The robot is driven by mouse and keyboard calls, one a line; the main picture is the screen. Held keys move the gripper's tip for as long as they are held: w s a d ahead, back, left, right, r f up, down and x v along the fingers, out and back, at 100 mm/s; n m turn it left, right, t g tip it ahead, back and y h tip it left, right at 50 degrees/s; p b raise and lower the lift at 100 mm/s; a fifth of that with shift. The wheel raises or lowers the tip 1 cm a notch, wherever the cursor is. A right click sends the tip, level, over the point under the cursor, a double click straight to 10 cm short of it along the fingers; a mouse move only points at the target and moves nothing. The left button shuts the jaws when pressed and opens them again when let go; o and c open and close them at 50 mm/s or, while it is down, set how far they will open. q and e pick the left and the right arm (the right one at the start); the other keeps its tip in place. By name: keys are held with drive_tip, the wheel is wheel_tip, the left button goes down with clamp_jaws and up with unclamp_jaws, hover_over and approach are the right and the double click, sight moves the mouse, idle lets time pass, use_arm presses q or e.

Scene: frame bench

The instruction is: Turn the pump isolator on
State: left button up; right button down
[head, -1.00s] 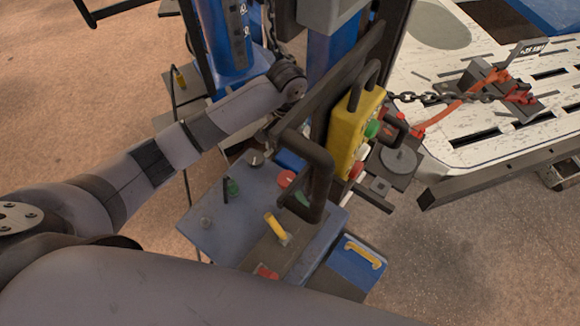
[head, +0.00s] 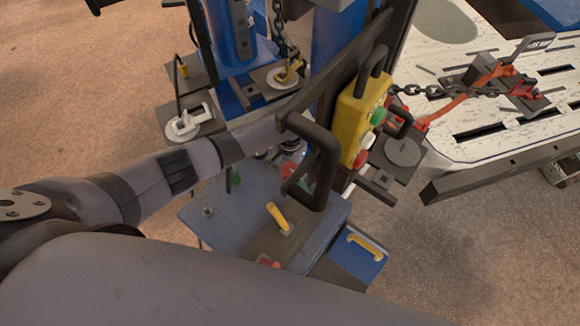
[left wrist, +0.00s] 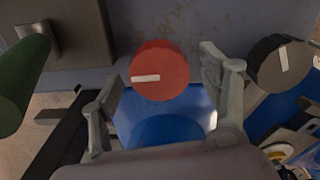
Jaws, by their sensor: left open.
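A red round knob (left wrist: 160,72) with a white mark sits on the grey control panel (left wrist: 225,22); in the left wrist view the mark lies nearly level. The red knob also shows in the head view (head: 289,169), partly behind the black bar handle. No label is legible, so I cannot confirm which control is the pump isolator. My left gripper (left wrist: 158,80) is open, one finger on each side of the red knob. I see no clear contact.
A black knob (left wrist: 283,62) with a white mark is close right of my fingers. A green-handled lever (left wrist: 18,75) stands at left. In the head view, a yellow lever (head: 277,216), a yellow pendant box (head: 358,125) and a black bar handle (head: 325,160) crowd the panel (head: 225,225).

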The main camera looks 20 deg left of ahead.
use_arm(q)
drive_tip(key=c, duration=1.2)
drive_tip(key=shift+o, duration=0.2)
drive_tip(key=shift+m, duration=0.4)
drive_tip(key=m, duration=0.3)
drive_tip(key=shift+m, duration=0.4)
drive_tip(key=m, duration=0.4)
drive_tip(key=shift+p, duration=0.3)
drive_tip(key=m, duration=0.9)
drive_tip(key=shift+b, duration=0.35)
drive_tip(key=shift+m, duration=0.3)
